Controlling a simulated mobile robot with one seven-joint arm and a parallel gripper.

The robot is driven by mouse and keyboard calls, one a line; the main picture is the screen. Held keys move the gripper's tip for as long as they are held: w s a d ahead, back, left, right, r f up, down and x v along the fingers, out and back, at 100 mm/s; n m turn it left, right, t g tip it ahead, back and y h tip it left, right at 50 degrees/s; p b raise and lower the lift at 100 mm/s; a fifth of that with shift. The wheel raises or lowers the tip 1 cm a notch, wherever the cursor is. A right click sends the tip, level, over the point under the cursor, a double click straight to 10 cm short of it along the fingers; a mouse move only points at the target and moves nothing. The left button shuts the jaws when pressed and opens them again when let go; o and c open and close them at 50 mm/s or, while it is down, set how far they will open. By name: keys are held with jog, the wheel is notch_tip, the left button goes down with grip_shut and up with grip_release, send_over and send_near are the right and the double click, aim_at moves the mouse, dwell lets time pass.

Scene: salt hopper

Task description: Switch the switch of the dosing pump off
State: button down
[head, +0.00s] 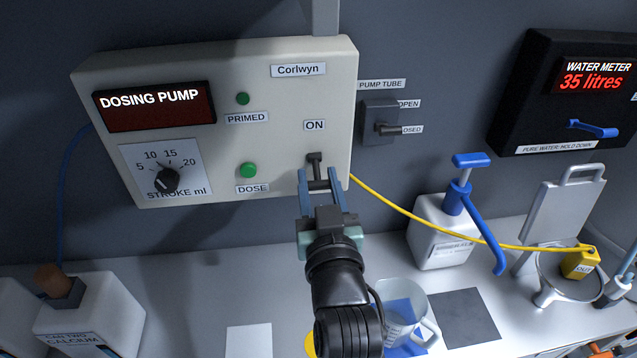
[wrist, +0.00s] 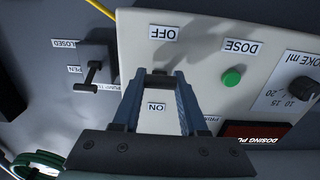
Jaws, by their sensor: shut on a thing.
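The dosing pump (head: 230,125) is a cream panel on the wall. Its dark switch (head: 315,160) sits at the lower right, below the ON label (head: 314,125). My gripper (head: 318,176) is at the switch, its two blue-grey fingers on either side of the lever and shut on it. In the wrist view, upside down, the switch (wrist: 158,75) lies between the fingertips (wrist: 158,80). The OFF label (wrist: 164,33) lies beyond the tips and the ON label (wrist: 156,107) between the fingers. My gripper hides OFF in the head view. I cannot tell the lever's exact setting.
The pump tube valve (head: 380,122) is on the wall just right of the panel. The green DOSE button (head: 248,170) and stroke knob (head: 167,180) are to the left. A yellow tube (head: 420,220) runs right from the panel. A jug (head: 408,310) stands below on the counter.

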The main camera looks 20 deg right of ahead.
jog(key=shift+f+t+b, duration=0.3)
jog(key=shift+f+b, duration=0.2)
jog(key=shift+b, duration=0.5)
jog(key=shift+w+r+b, duration=0.1)
jog(key=shift+b, duration=0.55)
jog(key=shift+r+t, duration=0.15)
jog(key=shift+t, duration=0.15)
jog(key=shift+c, duration=2.2)
grip_release()
